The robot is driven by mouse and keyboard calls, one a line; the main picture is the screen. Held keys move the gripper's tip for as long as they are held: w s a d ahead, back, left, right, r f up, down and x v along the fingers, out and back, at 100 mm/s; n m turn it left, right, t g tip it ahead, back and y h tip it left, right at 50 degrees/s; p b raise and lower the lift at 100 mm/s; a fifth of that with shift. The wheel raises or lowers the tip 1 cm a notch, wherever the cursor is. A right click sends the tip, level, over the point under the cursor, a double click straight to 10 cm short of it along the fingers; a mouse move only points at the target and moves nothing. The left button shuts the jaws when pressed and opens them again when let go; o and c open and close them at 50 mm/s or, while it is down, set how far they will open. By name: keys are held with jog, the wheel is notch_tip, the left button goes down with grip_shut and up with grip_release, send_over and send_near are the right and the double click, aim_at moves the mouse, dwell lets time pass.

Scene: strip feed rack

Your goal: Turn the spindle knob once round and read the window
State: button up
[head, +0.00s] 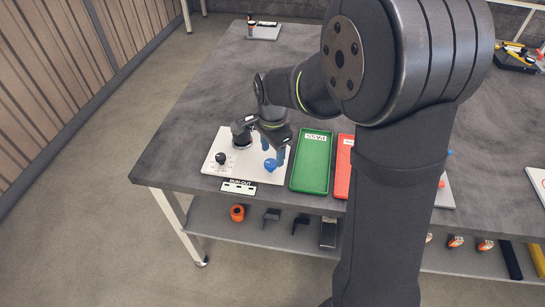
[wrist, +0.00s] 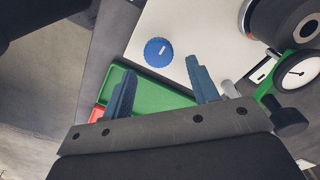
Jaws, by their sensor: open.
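The round blue knob (wrist: 158,52) has a ridged rim and a white mark, and sits on a white plate (wrist: 200,28). In the head view the blue knob (head: 270,165) is on the right part of the plate (head: 240,172). My gripper (wrist: 161,66) is open and empty, its two blue fingers spread with the knob just beyond their tips. In the head view my gripper (head: 273,148) is close above the knob; I cannot tell if it touches. A dial gauge (wrist: 298,72) with a white face and dark needle shows at the right of the wrist view.
A RUN-OUT label (head: 239,186) lies at the plate's front edge. A black knob (head: 220,158) is on the plate's left. A green PASS tray (head: 311,163) and a red tray (head: 343,167) stand to the right. The table (head: 190,125) is clear to the left.

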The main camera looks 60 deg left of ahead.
aim_at(271, 166)
jog(key=shift+f, duration=1.5)
jog(key=shift+c, duration=0.2)
jog(key=c, duration=0.9)
